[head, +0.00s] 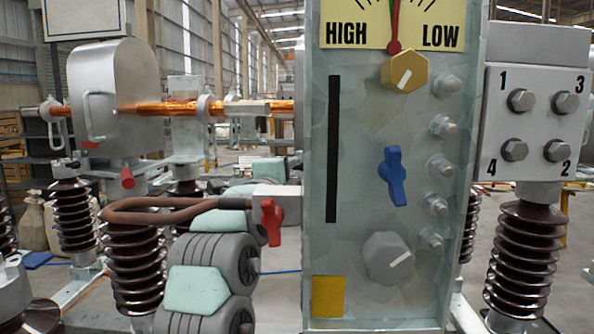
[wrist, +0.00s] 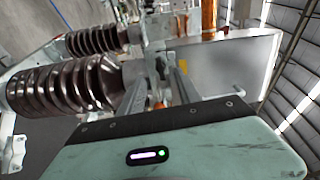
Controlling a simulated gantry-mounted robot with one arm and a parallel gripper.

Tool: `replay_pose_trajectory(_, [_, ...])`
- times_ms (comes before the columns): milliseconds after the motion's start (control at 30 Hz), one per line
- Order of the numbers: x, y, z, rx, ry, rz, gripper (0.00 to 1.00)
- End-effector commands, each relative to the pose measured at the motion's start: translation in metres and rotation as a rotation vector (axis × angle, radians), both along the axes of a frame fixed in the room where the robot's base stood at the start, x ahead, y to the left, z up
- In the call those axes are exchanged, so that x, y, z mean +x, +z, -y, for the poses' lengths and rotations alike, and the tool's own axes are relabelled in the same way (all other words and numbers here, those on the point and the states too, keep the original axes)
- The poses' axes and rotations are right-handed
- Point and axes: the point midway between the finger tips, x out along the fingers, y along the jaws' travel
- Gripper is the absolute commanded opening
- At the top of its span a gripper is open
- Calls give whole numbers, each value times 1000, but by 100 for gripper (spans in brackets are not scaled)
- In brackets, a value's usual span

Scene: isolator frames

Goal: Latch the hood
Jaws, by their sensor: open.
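The hood (head: 122,85) is a grey metal cover with a rounded top, at the left of the head view. It sits over a copper bar, with a pale handle (head: 93,118) on its near side. A red knob-like part (head: 127,178) shows at its lower edge; I cannot tell whether it is the latch. In the wrist view the hood (wrist: 228,65) is a large grey plate right of my fingers. My gripper (wrist: 160,78) is open, with nothing seen between its fingers. Its fingertips are beside the hood's base, and contact cannot be told.
A tall panel (head: 345,250) with a blue switch (head: 392,177) and knobs fills the centre right. A red valve handle (head: 271,222) is left of it. Ribbed brown insulators (head: 135,265) stand below the hood. A bolted plate (head: 535,122) is at the right.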

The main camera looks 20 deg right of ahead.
Motion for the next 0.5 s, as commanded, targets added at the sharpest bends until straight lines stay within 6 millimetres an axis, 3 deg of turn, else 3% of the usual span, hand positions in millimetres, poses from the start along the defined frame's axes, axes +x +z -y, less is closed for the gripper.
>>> replay_pose_trajectory(200, [-25, 1, -21, -3, 2, 4, 40])
replay_pose_trajectory(500, [-39, 1, -30, 0, 0, 3, 40])
